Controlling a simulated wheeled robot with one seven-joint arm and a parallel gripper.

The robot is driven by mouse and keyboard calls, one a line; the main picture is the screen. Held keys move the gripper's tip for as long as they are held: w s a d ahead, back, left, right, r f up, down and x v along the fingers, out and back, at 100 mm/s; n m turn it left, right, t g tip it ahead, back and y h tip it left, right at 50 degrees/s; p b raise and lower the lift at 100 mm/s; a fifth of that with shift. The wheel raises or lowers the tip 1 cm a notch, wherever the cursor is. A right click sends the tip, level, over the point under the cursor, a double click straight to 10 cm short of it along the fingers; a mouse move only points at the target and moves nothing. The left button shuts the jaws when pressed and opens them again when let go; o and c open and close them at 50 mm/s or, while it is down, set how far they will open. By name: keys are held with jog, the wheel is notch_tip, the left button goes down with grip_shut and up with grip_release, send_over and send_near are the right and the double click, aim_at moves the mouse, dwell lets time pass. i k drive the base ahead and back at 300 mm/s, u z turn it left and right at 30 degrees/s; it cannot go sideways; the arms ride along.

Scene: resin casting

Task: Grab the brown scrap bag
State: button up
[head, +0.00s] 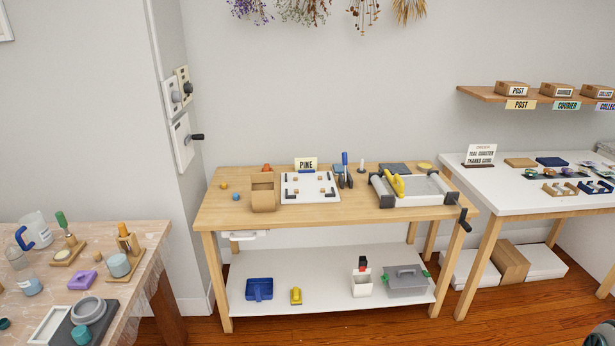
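A brown, open-topped, boxy paper container (264,195), which looks like the scrap bag, stands upright on the left part of the wooden workbench (340,218). Its front faces me, and what it holds is hardly visible. A small orange-red item (267,168) shows just behind its top. My gripper is not in view, so its state and its place relative to the bag are hidden.
Right of the bag lies a white board (310,199) with black corner pieces, a PINE sign (306,163) behind it. A cranked press-like device (420,190) fills the bench's right. A cluttered table (140,240) stands left, a white table (490,200) right.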

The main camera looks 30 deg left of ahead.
aim_at(263, 186)
jog(key=i, duration=1.15)
jog(key=u, duration=2.25)
jog(key=i, duration=1.65)
